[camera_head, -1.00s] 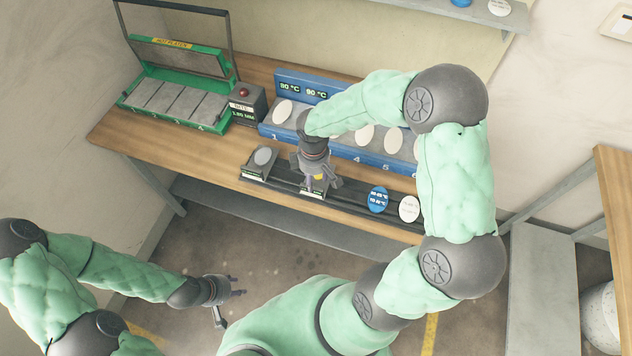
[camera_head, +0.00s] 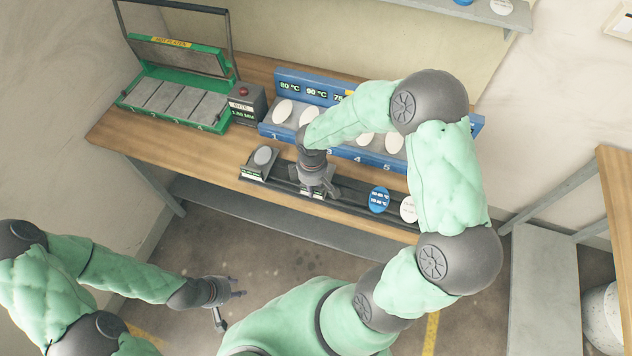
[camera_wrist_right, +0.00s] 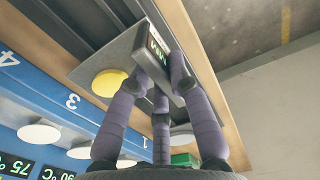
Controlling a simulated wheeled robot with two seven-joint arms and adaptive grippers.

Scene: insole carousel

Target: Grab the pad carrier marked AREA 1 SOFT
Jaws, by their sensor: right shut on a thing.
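Two dark pad carriers stand on the black rail (camera_head: 350,205) at the front of the wooden bench. The left carrier (camera_head: 256,171) bears a grey oval pad; its label is too small to read. My right gripper (camera_head: 318,192) is over the other carrier, pointing down. In the right wrist view this carrier (camera_wrist_right: 120,52) shows a flat grey plate with a yellow round pad and a raised label block. My right gripper (camera_wrist_right: 160,85) is shut on that block, its fingers hiding much of the label. My left gripper (camera_head: 238,287) hangs open and empty in front of the bench.
Behind the rail is a blue numbered rack (camera_head: 300,92) with white pads and temperature displays. A green hot-plate press (camera_head: 172,100) and a small box with a red button (camera_head: 246,104) stand left. A blue disc (camera_head: 378,199) and a white disc (camera_head: 408,209) sit to the right along the rail.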

